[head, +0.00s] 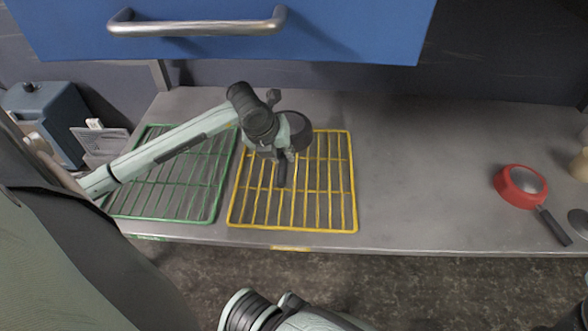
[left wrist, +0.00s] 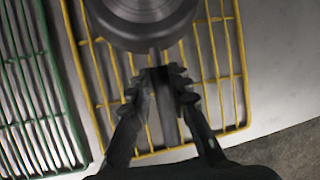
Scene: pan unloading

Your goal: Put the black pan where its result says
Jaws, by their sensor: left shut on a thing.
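The black pan (head: 301,127) is over the back edge of the yellow wire rack (head: 356,190), partly hidden behind my left wrist. In the left wrist view the pan (left wrist: 146,38) shows at the top, with its handle pointing toward me. My left gripper (head: 284,157) is shut on that handle; its fingers (left wrist: 165,82) close on both sides of it. I cannot tell whether the pan rests on the rack or hangs just above it. A green wire rack (head: 213,208) lies to the left, partly under my left arm. My right gripper is not seen.
A red pan (head: 510,197) with a dark handle lies on the right of the grey counter (head: 420,180). A dark round thing (head: 579,221) is at the right edge. A blue drawer front (head: 350,30) overhangs the back. The counter between yellow rack and red pan is clear.

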